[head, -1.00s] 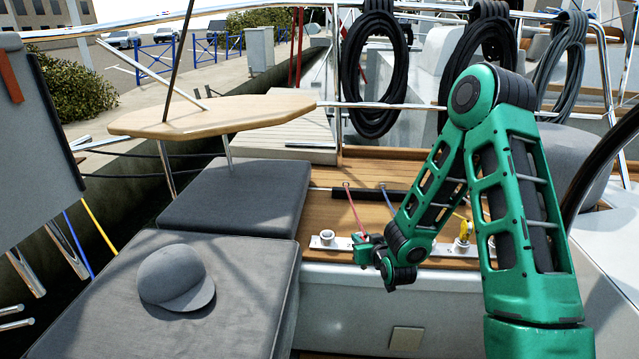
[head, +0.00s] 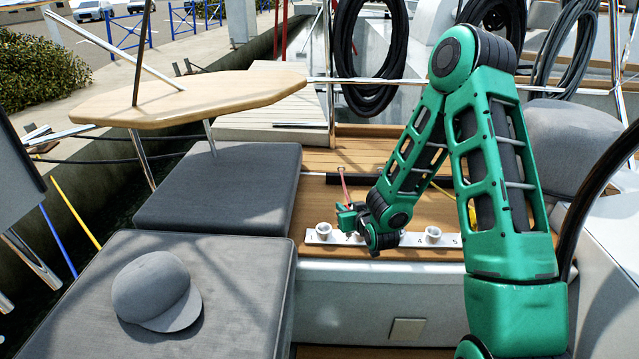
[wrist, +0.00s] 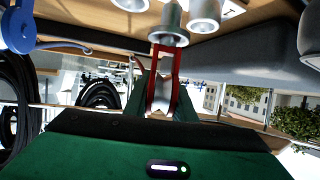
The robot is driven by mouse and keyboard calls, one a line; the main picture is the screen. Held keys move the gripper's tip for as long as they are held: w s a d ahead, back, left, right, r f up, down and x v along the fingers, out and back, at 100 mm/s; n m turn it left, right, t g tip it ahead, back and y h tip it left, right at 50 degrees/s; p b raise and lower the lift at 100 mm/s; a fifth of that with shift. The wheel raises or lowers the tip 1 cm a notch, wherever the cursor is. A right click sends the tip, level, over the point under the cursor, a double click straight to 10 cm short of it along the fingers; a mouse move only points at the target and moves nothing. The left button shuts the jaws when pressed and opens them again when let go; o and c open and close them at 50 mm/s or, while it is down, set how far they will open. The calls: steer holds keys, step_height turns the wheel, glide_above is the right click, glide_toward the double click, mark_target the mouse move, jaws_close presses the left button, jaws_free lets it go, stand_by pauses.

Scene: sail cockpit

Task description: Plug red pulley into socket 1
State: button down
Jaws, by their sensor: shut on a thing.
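My gripper (head: 350,212) is shut on the red pulley. In the wrist view the pulley's red side plates (wrist: 163,64) stand between my two fingers (wrist: 161,98), with a silvery wheel between them. A silvery cylinder sits at its far end; I cannot tell whether this is the pulley's plug or a socket. In the head view the pulley is mostly hidden by my gripper. Socket 1 (head: 323,230) is an empty white cup at the left end of the white strip (head: 402,240). My gripper is just right of it and appears a little higher.
Another empty socket (head: 433,234) stands farther right on the strip. A red rope (head: 343,182) runs behind my gripper. A blue pulley (wrist: 18,28) shows at the wrist view's left. Grey cushions (head: 220,190), a cap (head: 155,290) and a wooden table (head: 190,98) lie left.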

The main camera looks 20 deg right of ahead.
steer(key=w+a+r, duration=0.6)
steer(key=w, duration=0.1)
steer(key=shift+w+a+f, duration=0.1)
steer(key=shift+w+f, duration=0.05)
steer(key=shift+f, duration=1.3)
steer(key=shift+w+f, duration=0.1)
steer(key=shift+f, duration=1.35)
steer(key=shift+s, duration=0.1)
steer(key=shift+f, duration=2.5)
steer(key=c, duration=1.4)
jaws_free()
